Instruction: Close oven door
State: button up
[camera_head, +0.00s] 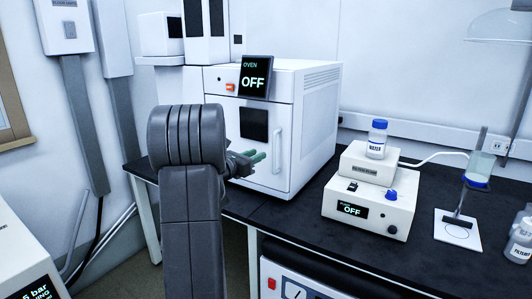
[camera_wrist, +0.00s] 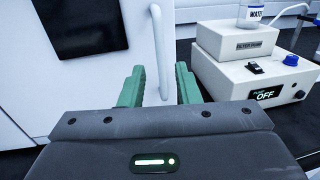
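The white oven (camera_head: 312,120) stands on the black bench, and its display (camera_head: 254,77) reads OFF. Its door (camera_head: 231,113) has a dark window and a vertical white handle on the right side (camera_head: 278,150), and looks flush with the oven front in the head view. The handle also shows in the wrist view (camera_wrist: 160,52). My gripper (camera_head: 258,157) is in front of the door, left of the handle's lower end in the head view. In the wrist view my gripper (camera_wrist: 160,85) has its green fingers apart, with the handle seen between them. I cannot tell whether they touch it.
A filter pump box (camera_head: 367,208) with a water bottle (camera_head: 377,139) stands right of the oven. A glass filter setup (camera_head: 470,185) and small bottles (camera_head: 520,240) are further right. The black bench (camera_head: 290,222) is clear in front of the oven.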

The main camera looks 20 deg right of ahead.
jog(key=shift+v, duration=1.45)
jog(key=shift+d, duration=0.1)
jog(key=p+x, duration=0.1)
jog(key=x, duration=1.2)
jog(key=shift+w+d+f, duration=0.1)
jog(key=shift+w+d, duration=0.05)
jog(key=shift+s+a, duration=0.2)
jog(key=shift+a, duration=0.15)
